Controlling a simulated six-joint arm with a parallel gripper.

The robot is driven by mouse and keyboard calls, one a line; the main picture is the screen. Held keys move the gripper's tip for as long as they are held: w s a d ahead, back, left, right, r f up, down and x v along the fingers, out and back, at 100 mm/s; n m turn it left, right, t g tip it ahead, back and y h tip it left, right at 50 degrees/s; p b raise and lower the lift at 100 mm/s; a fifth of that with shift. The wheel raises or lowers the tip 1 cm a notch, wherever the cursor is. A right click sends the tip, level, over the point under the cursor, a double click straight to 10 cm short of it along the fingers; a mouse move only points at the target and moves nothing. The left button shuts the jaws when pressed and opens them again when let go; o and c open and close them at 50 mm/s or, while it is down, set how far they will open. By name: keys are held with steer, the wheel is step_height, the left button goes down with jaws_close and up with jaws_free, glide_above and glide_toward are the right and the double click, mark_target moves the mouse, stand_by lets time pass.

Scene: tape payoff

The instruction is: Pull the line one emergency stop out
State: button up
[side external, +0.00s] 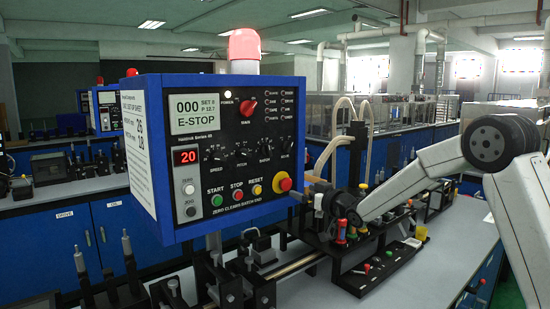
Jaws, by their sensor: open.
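The emergency stop (283,182), a red mushroom button on a yellow ring, is at the lower right of the blue-framed control box (222,147). The box's display (198,114) reads E-STOP. I cannot tell from this angle how far the button stands out. My gripper (304,190) is just right of the button, at about its height, with its jaws open and nothing seen between them. It looks apart from the button, but the depth between them is hard to judge.
Green, red and yellow buttons and an orange-red knob (249,108) share the panel. A red beacon (244,46) tops the box. Below and behind my gripper is a bench with black fixtures, small coloured parts and pale tubes (345,125). Bare bench top (440,262) shows at the right.

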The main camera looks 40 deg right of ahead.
mark_target(288, 185)
steer(key=shift+w, duration=3.25)
